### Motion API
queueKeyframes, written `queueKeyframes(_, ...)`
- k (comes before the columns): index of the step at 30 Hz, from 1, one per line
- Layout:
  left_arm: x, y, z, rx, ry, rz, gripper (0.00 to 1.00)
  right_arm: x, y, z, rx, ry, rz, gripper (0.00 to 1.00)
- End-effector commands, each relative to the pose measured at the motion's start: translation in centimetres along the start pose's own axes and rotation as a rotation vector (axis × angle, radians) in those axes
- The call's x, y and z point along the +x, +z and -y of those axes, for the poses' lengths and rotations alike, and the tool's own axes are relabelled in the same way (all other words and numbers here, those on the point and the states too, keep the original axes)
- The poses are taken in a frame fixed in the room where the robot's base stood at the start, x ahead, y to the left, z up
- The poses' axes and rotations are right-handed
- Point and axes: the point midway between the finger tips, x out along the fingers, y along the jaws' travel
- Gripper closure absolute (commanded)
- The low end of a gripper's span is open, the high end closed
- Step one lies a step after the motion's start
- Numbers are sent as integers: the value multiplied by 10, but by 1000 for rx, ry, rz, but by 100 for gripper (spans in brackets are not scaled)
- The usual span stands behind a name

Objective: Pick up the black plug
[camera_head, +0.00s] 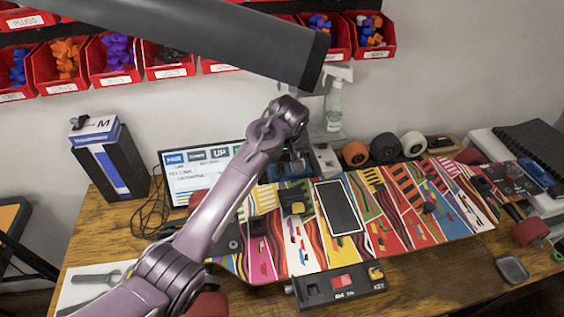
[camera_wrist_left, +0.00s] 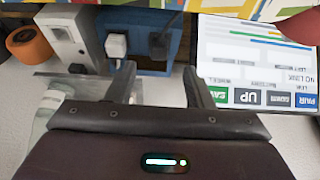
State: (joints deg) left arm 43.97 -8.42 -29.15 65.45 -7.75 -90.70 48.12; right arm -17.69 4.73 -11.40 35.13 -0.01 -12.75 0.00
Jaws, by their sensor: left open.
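The black plug (camera_wrist_left: 160,44) shows in the left wrist view, in a blue holder (camera_wrist_left: 152,72), with a white plug (camera_wrist_left: 116,46) to its left. My left gripper (camera_wrist_left: 160,78) is open. Its two fingers point toward the blue holder, and the black plug lies beyond and between them, apart from both. In the head view my left gripper (camera_head: 299,160) is at the back of the table, over the blue holder (camera_head: 290,171). There the arm and gripper hide the black plug. My right gripper is not in view.
A monitor (camera_head: 188,177) stands left of the gripper. A grey box (camera_wrist_left: 66,42) and an orange wheel (camera_wrist_left: 28,45) sit beside the holder. Red bins (camera_head: 110,75) hang on the wall.

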Motion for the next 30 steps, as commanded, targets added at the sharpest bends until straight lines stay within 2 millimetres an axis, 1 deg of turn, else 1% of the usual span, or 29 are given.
queueKeyframes(1, 5, 0, 0, 0, -2, 2, 53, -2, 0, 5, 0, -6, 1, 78)
queueKeyframes(5, 20, 0, -1, 1, -3, 2, 53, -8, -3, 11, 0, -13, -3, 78)
queueKeyframes(9, 41, 0, -2, 0, -3, 1, 53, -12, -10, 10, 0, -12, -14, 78)
queueKeyframes(12, 51, 0, -2, -1, -1, 0, 53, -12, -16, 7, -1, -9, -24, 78)
queueKeyframes(15, 56, 0, -2, 0, -1, 0, 53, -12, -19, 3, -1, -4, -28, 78)
queueKeyframes(21, 57, 0, -2, 0, 0, -1, 53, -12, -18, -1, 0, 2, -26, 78)
queueKeyframes(23, 57, 0, -2, 0, 0, -1, 59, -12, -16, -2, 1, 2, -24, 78)
queueKeyframes(30, 57, 0, -2, 0, 0, -1, 91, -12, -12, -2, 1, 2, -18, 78)
